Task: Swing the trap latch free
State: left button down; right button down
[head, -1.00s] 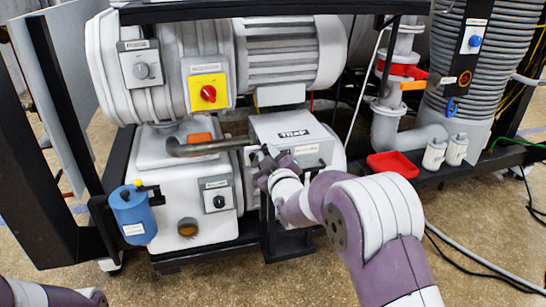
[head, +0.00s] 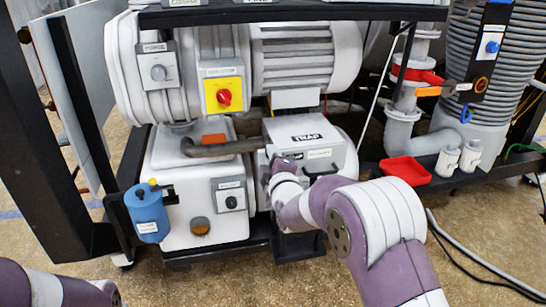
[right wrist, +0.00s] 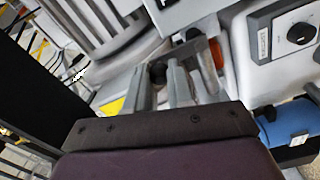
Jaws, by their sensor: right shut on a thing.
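The trap is a pale grey box (head: 312,134) labelled TRAP, on the pump's lower front in the head view. It has a dark handle (head: 325,170) on its front. My right gripper (head: 278,166) is at the box's left front edge. In the right wrist view its two grey fingers (right wrist: 166,84) are close around a small dark piece (right wrist: 158,72), which appears to be the latch; most of it is hidden by the fingers. My left arm shows only at the lower left of the head view, and its gripper is not clearly seen.
A brown pipe (head: 218,148) runs just left of the trap. A blue bottle (head: 148,212) hangs at the left, and a red tray (head: 405,171) lies to the right. A black frame bar (head: 290,14) crosses above. Open floor lies in front.

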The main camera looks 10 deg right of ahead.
jog(key=shift+f, duration=0.1)
dwell(0.3)
jog(key=c, duration=1)
grip_release()
jog(key=s+p, duration=0.1)
jog(key=s, duration=0.5)
jog(key=s+p, duration=0.2)
jog(key=s, duration=0.4)
jog(key=shift+s+d, duration=0.2)
jog(key=shift+s, duration=0.15)
